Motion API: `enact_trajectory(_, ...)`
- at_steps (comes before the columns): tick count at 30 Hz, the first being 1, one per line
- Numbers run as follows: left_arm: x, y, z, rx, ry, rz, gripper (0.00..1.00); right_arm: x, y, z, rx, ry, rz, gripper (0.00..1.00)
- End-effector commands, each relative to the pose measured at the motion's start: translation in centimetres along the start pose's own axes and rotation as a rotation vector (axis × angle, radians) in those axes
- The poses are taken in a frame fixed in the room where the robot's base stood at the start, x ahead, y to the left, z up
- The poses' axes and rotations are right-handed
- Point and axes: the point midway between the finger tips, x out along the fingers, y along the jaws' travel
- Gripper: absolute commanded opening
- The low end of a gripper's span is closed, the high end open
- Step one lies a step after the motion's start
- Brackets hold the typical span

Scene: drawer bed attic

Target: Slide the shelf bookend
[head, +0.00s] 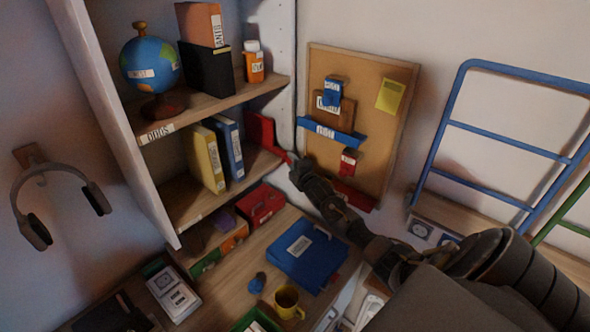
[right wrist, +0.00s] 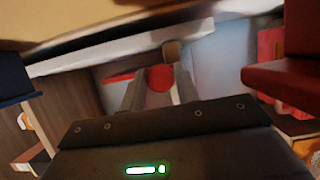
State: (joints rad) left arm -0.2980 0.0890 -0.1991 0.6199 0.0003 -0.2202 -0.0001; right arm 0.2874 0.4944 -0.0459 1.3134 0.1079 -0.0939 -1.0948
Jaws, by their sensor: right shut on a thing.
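The red bookend (head: 262,132) stands on the middle shelf, to the right of the yellow and blue binders. A red part of it reaches out over the shelf's right front edge. My right gripper (head: 292,162) is at this part, and its fingers are hard to make out in the head view. In the right wrist view, a round red end (right wrist: 160,78) of the bookend sits between the two fingers, which are shut on it. My left gripper is not in view.
A yellow binder (head: 205,158) and a blue binder (head: 230,148) stand left of the bookend. A corkboard (head: 385,140) with blue and red pieces hangs close to my right arm. Below are a red box (head: 262,205), a blue folder (head: 303,252) and a yellow mug (head: 287,302).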

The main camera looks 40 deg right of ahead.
Motion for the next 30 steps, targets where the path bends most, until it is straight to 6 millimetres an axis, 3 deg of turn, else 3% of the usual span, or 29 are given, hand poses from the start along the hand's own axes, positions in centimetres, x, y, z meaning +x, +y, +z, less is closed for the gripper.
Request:
enact_trajectory(6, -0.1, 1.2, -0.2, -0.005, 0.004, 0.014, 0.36, 0.2, 0.4, 0.6, 0.001, -0.019, 0.001, 0.00)
enact_trajectory(7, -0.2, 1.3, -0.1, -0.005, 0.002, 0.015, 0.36, 0.2, 0.4, 0.6, 0.001, -0.019, 0.001, 0.34)
enact_trajectory(11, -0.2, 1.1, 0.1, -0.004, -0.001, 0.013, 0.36, 0.1, 0.2, 0.4, 0.001, -0.015, -0.001, 0.51)
enact_trajectory(23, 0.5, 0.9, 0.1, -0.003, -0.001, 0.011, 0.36, 0.2, 0.6, 0.1, 0.001, -0.007, -0.001, 0.52)
enact_trajectory(28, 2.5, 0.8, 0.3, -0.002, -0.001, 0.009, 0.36, 0.0, 3.2, 0.5, 0.001, -0.011, 0.008, 0.52)
enact_trajectory(30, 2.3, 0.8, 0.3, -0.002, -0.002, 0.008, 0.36, -0.9, 4.6, 0.0, 0.002, -0.010, 0.008, 0.52)
